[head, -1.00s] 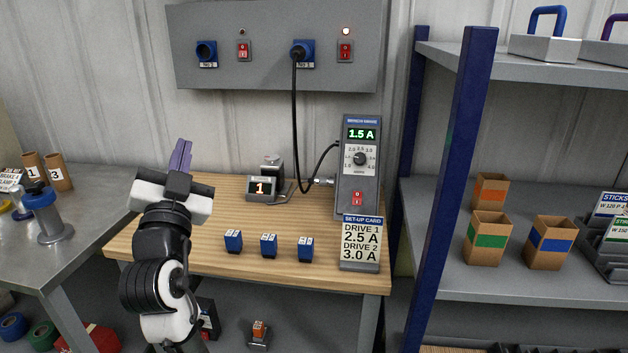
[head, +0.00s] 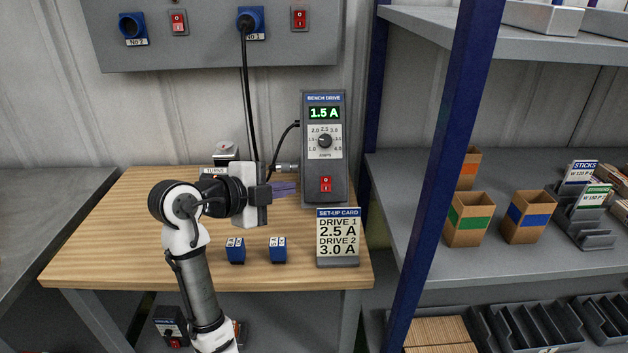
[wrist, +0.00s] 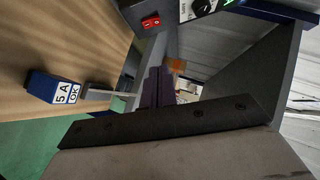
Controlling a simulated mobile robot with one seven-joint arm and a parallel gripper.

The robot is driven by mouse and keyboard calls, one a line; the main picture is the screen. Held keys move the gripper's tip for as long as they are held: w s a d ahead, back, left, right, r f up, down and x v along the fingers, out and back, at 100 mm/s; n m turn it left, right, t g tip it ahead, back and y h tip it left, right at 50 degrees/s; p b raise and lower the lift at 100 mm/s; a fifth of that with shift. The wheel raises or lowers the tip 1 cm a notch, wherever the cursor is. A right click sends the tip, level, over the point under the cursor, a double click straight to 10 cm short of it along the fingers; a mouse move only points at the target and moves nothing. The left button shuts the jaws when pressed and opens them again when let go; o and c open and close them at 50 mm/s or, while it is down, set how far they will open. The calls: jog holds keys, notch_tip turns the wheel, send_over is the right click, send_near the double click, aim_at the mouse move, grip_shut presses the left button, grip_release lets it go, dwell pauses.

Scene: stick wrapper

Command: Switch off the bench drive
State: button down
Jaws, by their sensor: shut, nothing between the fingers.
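The bench drive (head: 312,170) is a grey upright box at the back right of the wooden bench. Its green display (head: 324,113) reads 1.5 A and is lit. A dial (head: 325,141) sits below the display. Its red rocker switch (head: 326,184) is low on the front; it also shows at the top of the wrist view (wrist: 151,22). My gripper (head: 296,188), with purple fingers, is shut and empty. In the head view it points right toward the drive, left of the switch. I cannot tell the exact gap.
A set-up card (head: 338,237) stands in front of the drive. Blue blocks (head: 278,250) stand on the bench near my arm. A black cable (head: 248,100) hangs from the wall panel (head: 200,55). A blue shelf post (head: 438,170) rises at the right.

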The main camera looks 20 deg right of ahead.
jog(key=p, duration=0.3)
send_near(329, 180)
jog(key=s+d, duration=0.1)
jog(key=d, duration=0.3)
jog(key=shift+w+d+f+p, duration=0.2)
jog(key=shift+w+f, duration=0.1)
jog(key=shift+w, duration=0.2)
jog(key=shift+w+d+f+p, duration=0.15)
jog(key=shift+w+f, duration=0.1)
jog(key=shift+w, duration=0.25)
jog(key=shift+w+d+f, duration=0.15)
jog(key=shift+w+f, duration=0.3)
jog(key=shift+w, duration=0.15)
